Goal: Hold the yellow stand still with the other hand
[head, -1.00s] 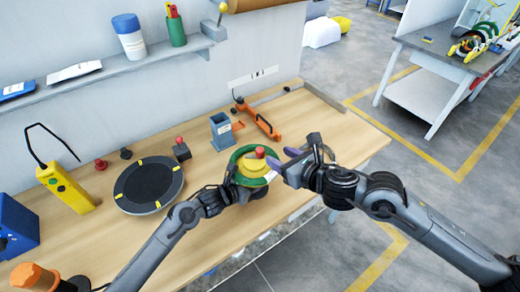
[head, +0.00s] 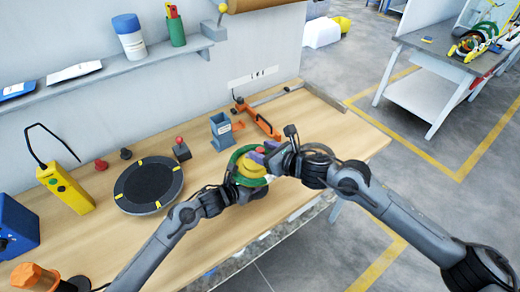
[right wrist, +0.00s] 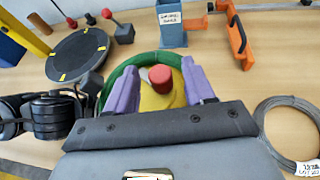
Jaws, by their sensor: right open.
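The yellow stand (head: 250,181) is near the front edge of the workbench, with a green ring (head: 236,154) around it. In the right wrist view, the stand (right wrist: 154,101) has a red knob (right wrist: 160,78) on top. My right gripper (head: 264,153) is at the stand from the right. In its own wrist view, its purple fingers (right wrist: 159,66) are open, one on each side of the red knob; I cannot tell whether they touch it. My left gripper (head: 230,193) is at the stand's left side, its fingertips hidden.
A black disc with yellow marks (head: 148,185) lies to the left. A grey box-like holder (head: 221,131) and an orange tool (head: 262,123) are behind the stand. A grey wire coil (right wrist: 263,122) lies right of my right gripper in the wrist view.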

